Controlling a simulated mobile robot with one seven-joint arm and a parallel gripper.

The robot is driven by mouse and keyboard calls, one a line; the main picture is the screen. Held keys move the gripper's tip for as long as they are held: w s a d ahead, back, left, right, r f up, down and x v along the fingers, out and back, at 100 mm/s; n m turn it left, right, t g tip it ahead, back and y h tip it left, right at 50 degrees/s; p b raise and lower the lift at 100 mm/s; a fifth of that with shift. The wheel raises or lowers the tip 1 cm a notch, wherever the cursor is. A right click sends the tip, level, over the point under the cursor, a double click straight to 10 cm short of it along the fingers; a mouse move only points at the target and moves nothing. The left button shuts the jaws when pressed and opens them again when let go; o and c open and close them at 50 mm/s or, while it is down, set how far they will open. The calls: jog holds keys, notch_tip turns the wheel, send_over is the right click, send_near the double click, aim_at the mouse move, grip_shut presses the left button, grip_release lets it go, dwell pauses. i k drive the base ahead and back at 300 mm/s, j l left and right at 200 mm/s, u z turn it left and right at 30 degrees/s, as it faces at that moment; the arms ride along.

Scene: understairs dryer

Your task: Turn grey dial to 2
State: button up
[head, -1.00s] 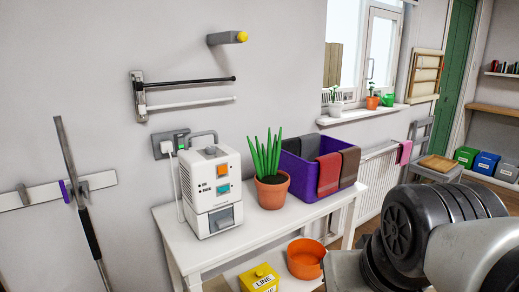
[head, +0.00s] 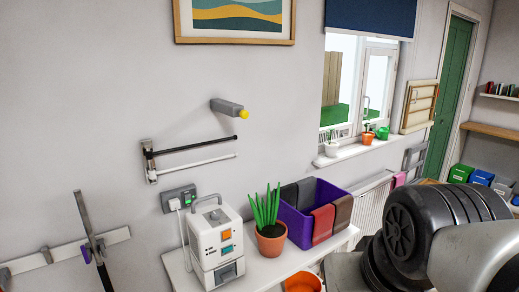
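A white boxy appliance (head: 215,243) stands on the white table against the wall. It has an orange button (head: 226,236), a teal button (head: 227,250) and a grey carry handle on top. A small grey round part (head: 217,214) on its top looks like the grey dial, but it is too small for me to read any numbers or its setting. My arm's dark and grey links fill the lower right. My gripper is out of view.
A potted plant (head: 271,239) and a purple bin (head: 298,228) with cloths stand right of the appliance. A wall socket (head: 178,199) with a plug is behind it. Wall rails (head: 151,161) and a grey yellow-tipped wall fitting (head: 228,107) are above. An orange bowl (head: 303,283) is below.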

aim_at(215, 216)
jog(key=i+j+u, duration=0.25)
jog(key=i, duration=0.2)
jog(key=i+j+u, duration=0.3)
jog(key=i, duration=0.2)
